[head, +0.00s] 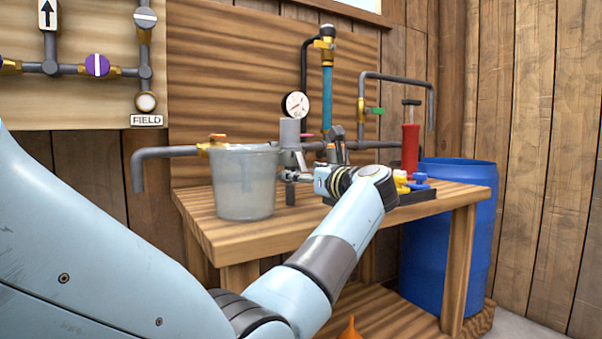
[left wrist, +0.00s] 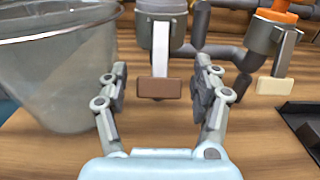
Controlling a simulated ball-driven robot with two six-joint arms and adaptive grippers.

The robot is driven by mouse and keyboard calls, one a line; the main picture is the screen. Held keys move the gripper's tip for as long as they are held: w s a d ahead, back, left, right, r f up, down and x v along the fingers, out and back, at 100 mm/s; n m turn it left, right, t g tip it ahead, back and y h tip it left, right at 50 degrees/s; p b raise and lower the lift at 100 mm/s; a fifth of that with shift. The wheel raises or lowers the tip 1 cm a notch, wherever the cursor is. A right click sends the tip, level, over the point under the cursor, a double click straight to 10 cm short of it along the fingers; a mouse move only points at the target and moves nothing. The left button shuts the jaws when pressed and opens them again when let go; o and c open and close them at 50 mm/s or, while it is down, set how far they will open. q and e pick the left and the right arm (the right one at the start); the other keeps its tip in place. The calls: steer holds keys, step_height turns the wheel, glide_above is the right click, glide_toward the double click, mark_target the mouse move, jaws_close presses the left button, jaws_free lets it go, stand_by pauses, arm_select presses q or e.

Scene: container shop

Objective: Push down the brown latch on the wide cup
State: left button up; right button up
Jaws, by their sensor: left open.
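The wide cup (left wrist: 160,12) is a grey cylinder at the top middle of the left wrist view. In the head view a grey cylinder, apparently this cup (head: 289,133), stands behind my left gripper (head: 292,178). A pale lever comes from the cup toward me and ends in the brown latch (left wrist: 158,88). My left gripper (left wrist: 163,76) is open, with one finger on each side of the latch in the picture. Gaps show between latch and fingers; its depth relative to the fingertips is unclear. The latch cannot be made out in the head view.
A translucent bucket (head: 245,185) stands close left of my left gripper; it also shows in the left wrist view (left wrist: 60,60). A similar narrower part with a cream latch (left wrist: 275,86) is on the right. Pipes run behind. A dark tray (head: 415,197) lies right on the wooden bench (head: 230,232).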

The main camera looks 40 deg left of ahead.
arm_select(q)
steer(key=shift+w+a, duration=0.15)
steer(key=shift+a, duration=0.1)
arm_select(e)
steer(key=shift+w+a, duration=0.15)
steer(key=shift+w, duration=0.05)
arm_select(q)
steer(key=c, duration=1.1)
steer(key=shift+c, duration=0.6)
steer(key=y+b, duration=0.1)
steer(key=b, duration=0.1)
steer(key=a+f+t+y+b, duration=0.1)
steer(key=b, duration=0.2)
steer(key=shift+w, duration=0.15)
steer(key=shift+r, duration=0.25)
steer(key=o, duration=1.2)
steer(key=shift+d, duration=0.1)
arm_select(e)
steer(key=w+a+r, duration=0.3)
steer(key=w+r, duration=0.5)
steer(key=r, duration=0.3)
steer(key=shift+a+t+y, duration=0.15)
steer(key=shift+t+y, duration=0.15)
steer(key=shift+t, duration=0.1)
